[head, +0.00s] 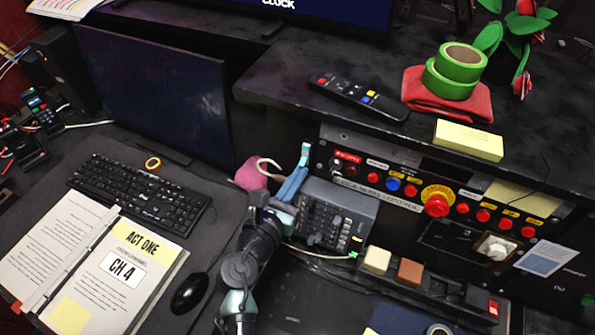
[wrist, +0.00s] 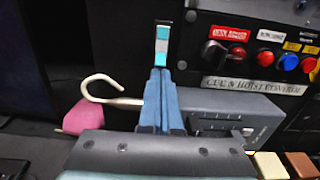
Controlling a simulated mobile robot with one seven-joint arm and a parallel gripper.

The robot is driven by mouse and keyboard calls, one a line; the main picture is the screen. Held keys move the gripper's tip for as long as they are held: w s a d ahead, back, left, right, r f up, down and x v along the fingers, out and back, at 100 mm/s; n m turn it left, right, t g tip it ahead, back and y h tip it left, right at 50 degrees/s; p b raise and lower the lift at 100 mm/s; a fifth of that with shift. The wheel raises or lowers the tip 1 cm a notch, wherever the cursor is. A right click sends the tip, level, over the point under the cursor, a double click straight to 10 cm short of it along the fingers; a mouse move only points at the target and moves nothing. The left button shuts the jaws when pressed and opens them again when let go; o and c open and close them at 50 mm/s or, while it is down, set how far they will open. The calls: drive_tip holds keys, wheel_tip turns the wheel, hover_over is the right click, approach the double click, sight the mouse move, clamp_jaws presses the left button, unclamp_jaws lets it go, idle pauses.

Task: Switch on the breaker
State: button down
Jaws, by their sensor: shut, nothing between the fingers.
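The cue panel (head: 385,200) runs under the desk shelf, with a label strip reading roughly "cue & hoist control". At its left end, under a red label too blurred to read surely, is a black switch (wrist: 214,53) beside a red button (wrist: 237,57). This switch looks like the breaker; its position cannot be told. My gripper (head: 304,152) is shut and empty, its blue fingers pointing up just left of the panel. In the wrist view its light-tipped fingers (wrist: 162,45) are left of the switch, with a gap in the picture between them.
A grey slider box (head: 345,210) stands right beside my gripper, below the panel. A pale hook (wrist: 100,88) and a pink object (head: 250,175) lie to its left. A large red mushroom button (head: 437,204) and several smaller buttons sit farther right. A monitor (head: 155,95) stands left.

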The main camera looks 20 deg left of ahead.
drive_tip(key=shift+s+r+p, duration=0.1)
drive_tip(key=shift+r+p, duration=0.3)
drive_tip(key=shift+p, duration=0.95)
drive_tip(key=shift+r+p, duration=0.3)
drive_tip(key=shift+p, duration=0.25)
drive_tip(key=shift+s+r+p, duration=0.1)
drive_tip(key=shift+r+p, duration=0.1)
drive_tip(key=shift+p, duration=0.2)
